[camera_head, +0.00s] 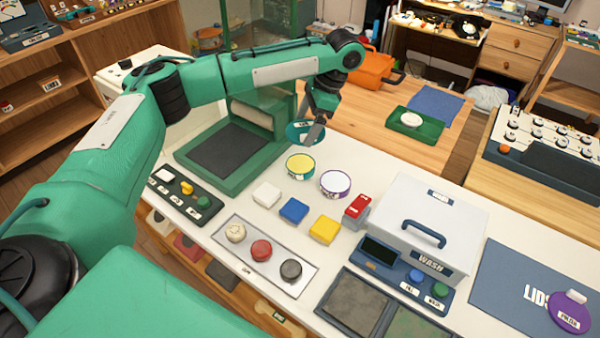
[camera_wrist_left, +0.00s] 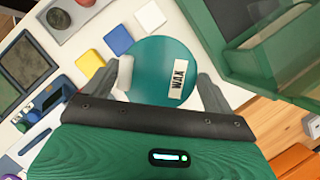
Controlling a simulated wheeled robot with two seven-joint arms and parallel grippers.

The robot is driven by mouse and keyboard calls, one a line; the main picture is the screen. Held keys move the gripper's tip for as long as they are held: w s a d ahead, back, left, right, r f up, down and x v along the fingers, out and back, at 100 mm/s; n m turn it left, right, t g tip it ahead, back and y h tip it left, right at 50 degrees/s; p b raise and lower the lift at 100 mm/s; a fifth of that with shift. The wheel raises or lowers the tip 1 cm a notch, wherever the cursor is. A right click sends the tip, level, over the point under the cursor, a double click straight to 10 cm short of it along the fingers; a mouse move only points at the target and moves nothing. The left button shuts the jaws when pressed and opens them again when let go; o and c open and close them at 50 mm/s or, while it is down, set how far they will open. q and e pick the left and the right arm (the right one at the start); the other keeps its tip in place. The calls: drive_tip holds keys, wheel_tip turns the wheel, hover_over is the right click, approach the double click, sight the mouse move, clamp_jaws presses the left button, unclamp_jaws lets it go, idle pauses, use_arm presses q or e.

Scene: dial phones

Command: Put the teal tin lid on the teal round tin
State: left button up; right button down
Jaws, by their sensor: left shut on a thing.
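The teal tin lid (camera_head: 294,130) is held in the jaws of my left gripper (camera_head: 315,130). In the left wrist view the lid (camera_wrist_left: 150,55) is a teal disc with a white "WAX" label and a white knob, between the two grey fingers (camera_wrist_left: 165,95). The teal round tin (camera_head: 300,165) has a teal rim and a yellow top surface. It stands on the white table just below and in front of the lid in the head view, apart from it. In the wrist view I cannot make out the tin. My right gripper is not in view.
A purple-rimmed tin (camera_head: 336,184) stands close right of the teal one. White, blue and yellow blocks lie in front. A green-framed stand (camera_head: 250,165) is at left, a white WASH box (camera_head: 430,220) at right. A purple lid (camera_head: 570,312) lies on the LIDS mat (camera_head: 510,290).

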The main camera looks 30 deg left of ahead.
use_arm(q)
drive_tip(key=w+a+r+m+t+b, duration=0.1)
drive_tip(key=w+a+r+m+b, duration=0.1)
drive_tip(key=w+a+m+b, duration=0.25)
drive_tip(key=p, duration=0.1)
approach(297, 163)
drive_tip(key=shift+t+y, duration=0.3)
drive_tip(key=shift+y, duration=0.1)
drive_tip(key=x, duration=0.6)
drive_tip(key=shift+s+d+f, duration=0.15)
drive_tip(key=shift+d+f, duration=0.05)
drive_tip(key=shift+d, duration=0.1)
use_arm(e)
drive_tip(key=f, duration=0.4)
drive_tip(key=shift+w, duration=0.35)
use_arm(q)
drive_tip(key=shift+p, duration=0.3)
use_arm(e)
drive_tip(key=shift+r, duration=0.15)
use_arm(q)
drive_tip(key=o, duration=0.7)
drive_tip(key=shift+o, duration=0.2)
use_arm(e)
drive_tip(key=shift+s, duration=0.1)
